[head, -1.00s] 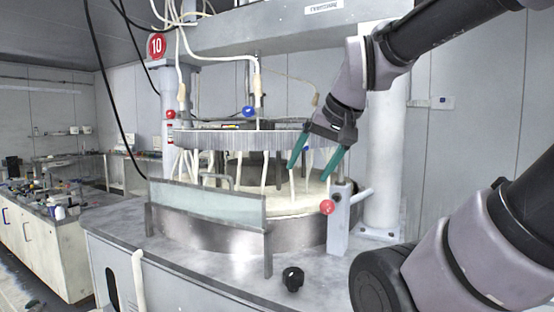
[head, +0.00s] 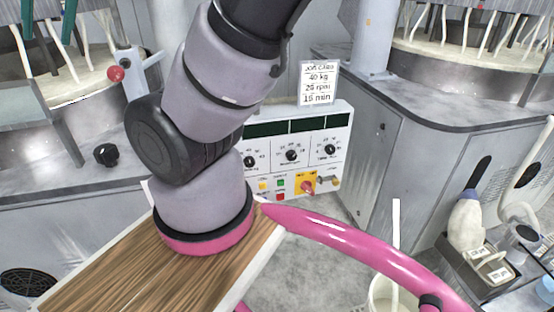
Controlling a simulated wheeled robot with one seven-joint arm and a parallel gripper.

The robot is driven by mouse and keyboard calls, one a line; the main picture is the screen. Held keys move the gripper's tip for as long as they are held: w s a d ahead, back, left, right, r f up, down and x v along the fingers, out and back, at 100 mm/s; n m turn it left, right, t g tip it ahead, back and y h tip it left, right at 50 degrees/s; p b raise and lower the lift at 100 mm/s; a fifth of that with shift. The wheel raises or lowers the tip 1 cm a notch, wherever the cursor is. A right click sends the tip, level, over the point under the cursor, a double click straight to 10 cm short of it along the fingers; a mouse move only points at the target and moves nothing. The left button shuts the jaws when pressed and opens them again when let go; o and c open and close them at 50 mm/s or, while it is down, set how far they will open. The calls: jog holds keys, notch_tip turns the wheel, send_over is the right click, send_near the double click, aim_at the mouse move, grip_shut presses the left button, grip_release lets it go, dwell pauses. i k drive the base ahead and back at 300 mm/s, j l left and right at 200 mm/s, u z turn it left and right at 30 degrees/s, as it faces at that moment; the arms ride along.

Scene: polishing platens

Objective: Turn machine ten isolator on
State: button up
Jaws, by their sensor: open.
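The control panel (head: 338,122) is a white box with dark displays, dials and small coloured buttons, in the middle of the head view. On its lower part is a red rotary isolator (head: 307,186) on a yellow plate. The isolator is too small for me to tell its handle position. My arm partly covers the panel's left side. My gripper (head: 48,18) shows only as green fingers at the top left edge, apart and empty. It is over the machine at the left, far from the panel.
A job card (head: 318,82) stands above the panel. A black knob (head: 106,155) and a red ball handle (head: 115,73) are at the left machine. A grey cabinet (head: 385,150) stands right of the panel. A white bucket (head: 380,290) is on the floor.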

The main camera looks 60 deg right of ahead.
aim_at(306, 185)
jog(key=j+z, duration=0.1)
jog(key=z, duration=0.25)
jog(key=k+z, duration=0.1)
jog(key=z, duration=0.3)
jog(key=j+z, duration=0.15)
jog(key=z, duration=1.1)
jog(key=k+l, duration=0.05)
